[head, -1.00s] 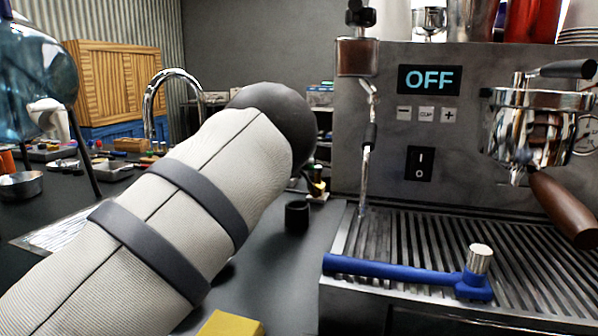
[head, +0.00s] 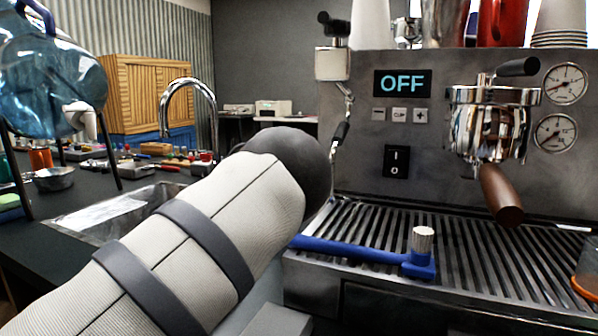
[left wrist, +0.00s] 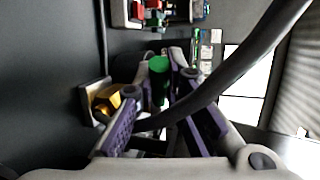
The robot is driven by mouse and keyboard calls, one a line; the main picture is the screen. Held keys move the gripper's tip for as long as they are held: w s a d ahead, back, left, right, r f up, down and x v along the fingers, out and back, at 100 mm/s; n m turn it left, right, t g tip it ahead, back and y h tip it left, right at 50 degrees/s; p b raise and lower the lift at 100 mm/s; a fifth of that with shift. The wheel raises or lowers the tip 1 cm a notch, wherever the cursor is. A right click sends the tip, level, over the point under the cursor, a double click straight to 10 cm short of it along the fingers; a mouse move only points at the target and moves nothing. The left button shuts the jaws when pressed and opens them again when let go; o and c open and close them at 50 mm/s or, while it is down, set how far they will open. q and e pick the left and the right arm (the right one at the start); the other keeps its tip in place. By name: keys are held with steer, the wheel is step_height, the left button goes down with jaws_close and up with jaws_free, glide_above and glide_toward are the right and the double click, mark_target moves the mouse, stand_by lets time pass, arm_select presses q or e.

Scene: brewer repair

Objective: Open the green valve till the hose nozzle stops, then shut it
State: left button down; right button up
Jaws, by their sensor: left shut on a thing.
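The green valve (left wrist: 159,68) shows in the left wrist view as an upright green handle. My left gripper (left wrist: 160,88) has its purple fingers on both sides of it and is shut on it. A thick black hose (left wrist: 235,70) passes in front of the fingers and hides part of the grip. A yellow hex fitting (left wrist: 106,99) is just left of the fingers. In the head view my left arm hides its gripper and the valve. I cannot make out the hose nozzle. My right gripper is in neither view.
The espresso machine (head: 350,160), display reading OFF, stands at right. A blue-handled tool (head: 350,248) lies on its drip tray (head: 480,235). A sink (head: 110,215) with a curved tap (head: 188,83), a large blue bottle (head: 45,80) and small parts are at left.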

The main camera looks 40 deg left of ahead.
arm_select(q)
steer(key=shift+s+d+n+y, duration=0.1)
steer(key=shift+n+y, duration=0.2)
steer(key=shift+y, duration=0.1)
steer(key=c, duration=1.6)
jaws_free()
steer(key=shift+c, duration=0.2)
